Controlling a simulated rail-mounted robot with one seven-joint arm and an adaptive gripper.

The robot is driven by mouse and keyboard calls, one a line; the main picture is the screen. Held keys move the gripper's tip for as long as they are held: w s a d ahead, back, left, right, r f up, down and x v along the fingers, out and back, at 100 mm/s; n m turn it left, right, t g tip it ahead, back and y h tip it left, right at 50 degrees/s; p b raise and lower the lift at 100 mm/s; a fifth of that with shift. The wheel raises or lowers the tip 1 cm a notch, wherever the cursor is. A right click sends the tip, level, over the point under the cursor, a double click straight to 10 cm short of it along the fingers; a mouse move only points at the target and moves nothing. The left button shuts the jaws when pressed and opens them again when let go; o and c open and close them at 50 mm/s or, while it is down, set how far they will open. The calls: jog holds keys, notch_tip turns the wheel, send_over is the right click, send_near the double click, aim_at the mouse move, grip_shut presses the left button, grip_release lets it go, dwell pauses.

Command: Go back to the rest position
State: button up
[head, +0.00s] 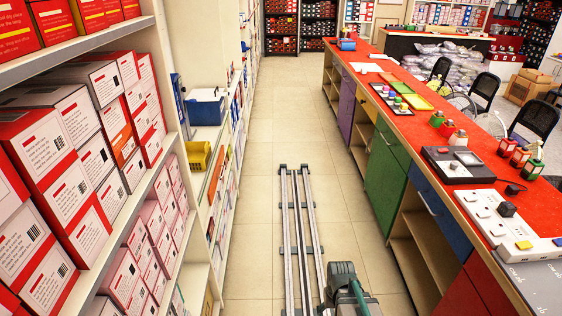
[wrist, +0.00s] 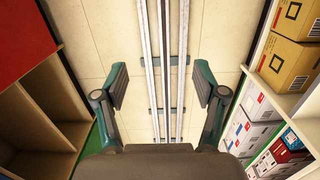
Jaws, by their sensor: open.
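My gripper (wrist: 159,95) shows in the wrist view with its two fingers spread wide apart. Nothing is between the fingers; only the floor and the rail (wrist: 166,60) show beyond them. In the head view the rail (head: 300,230) runs along the aisle floor away from me. A green and grey part of my own body (head: 345,285) shows at the bottom, over the rail. The gripper fingers cannot be made out in the head view.
A shelf of red and white boxes (head: 62,195) stands close on the left. A long red-topped counter (head: 410,125) with colored cabinets lines the right, bearing bottles, a scale (head: 458,165) and a power strip (head: 500,218). The tiled aisle floor (head: 262,140) between them is clear besides the rail.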

jog(key=s+f+g+b, duration=0.6)
jog(key=s+f, duration=1.6)
jog(key=s, duration=0.4)
jog(key=shift+s+f+b, duration=0.25)
jog(key=shift+s+b, duration=0.1)
